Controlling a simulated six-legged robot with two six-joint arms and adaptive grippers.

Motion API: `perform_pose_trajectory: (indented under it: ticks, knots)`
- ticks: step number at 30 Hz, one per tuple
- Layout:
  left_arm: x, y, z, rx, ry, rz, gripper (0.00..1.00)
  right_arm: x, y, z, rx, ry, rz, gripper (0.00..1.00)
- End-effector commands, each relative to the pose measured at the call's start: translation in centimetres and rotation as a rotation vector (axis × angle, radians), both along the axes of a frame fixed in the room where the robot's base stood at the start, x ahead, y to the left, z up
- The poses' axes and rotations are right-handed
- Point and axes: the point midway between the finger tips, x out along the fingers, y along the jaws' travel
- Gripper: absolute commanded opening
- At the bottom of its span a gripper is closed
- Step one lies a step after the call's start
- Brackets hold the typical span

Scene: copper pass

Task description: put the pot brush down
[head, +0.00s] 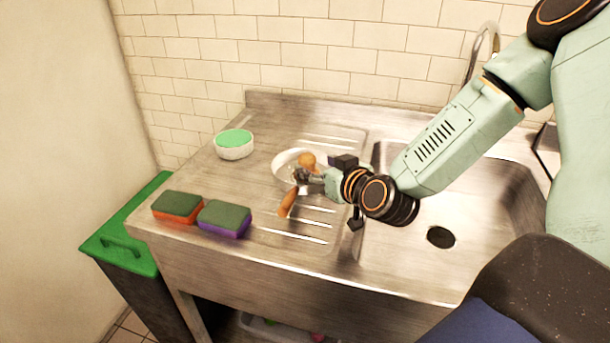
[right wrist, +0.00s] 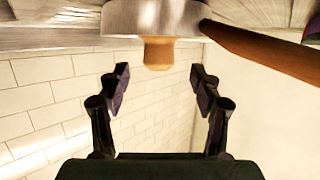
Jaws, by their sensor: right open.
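A tan wooden knob, which looks like the top of the pot brush (head: 307,159), stands at a round pale metal pan (head: 283,168) on the ribbed drainer. It also shows in the right wrist view (right wrist: 158,53), against the pan (right wrist: 150,20). The brush's bristles are hidden. A brown wooden handle (head: 288,203) points to the front from the pan. My right gripper (head: 302,177) is right by the knob and pan. In the right wrist view its fingers (right wrist: 160,90) are apart with nothing between them; the knob is beyond the tips. My left gripper is not in view.
A white bowl with a green top (head: 234,146) stands at the back left. Two sponges, orange-green (head: 178,207) and purple-green (head: 224,219), lie at the front left edge. The sink basin (head: 470,220) is on the right. A green-lidded bin (head: 125,240) stands left of the counter.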

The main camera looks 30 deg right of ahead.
Motion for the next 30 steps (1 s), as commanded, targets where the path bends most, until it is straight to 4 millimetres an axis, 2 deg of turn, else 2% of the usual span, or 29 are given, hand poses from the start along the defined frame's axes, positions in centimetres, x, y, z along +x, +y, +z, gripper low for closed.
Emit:
perform_pose_trajectory:
  ticks: [8,19,28,30]
  knots:
    - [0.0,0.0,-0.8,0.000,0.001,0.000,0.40,1.4,0.1,-0.4,-0.003,-0.001,0.002,0.65]
    - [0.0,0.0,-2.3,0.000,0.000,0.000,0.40,5.9,-0.4,-1.4,-0.004,0.000,0.002,0.65]
    - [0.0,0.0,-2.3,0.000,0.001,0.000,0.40,6.4,-0.6,-1.4,0.001,-0.001,0.000,0.65]
    - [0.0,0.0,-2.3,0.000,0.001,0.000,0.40,6.4,-0.6,-1.4,0.001,-0.001,0.001,0.61]
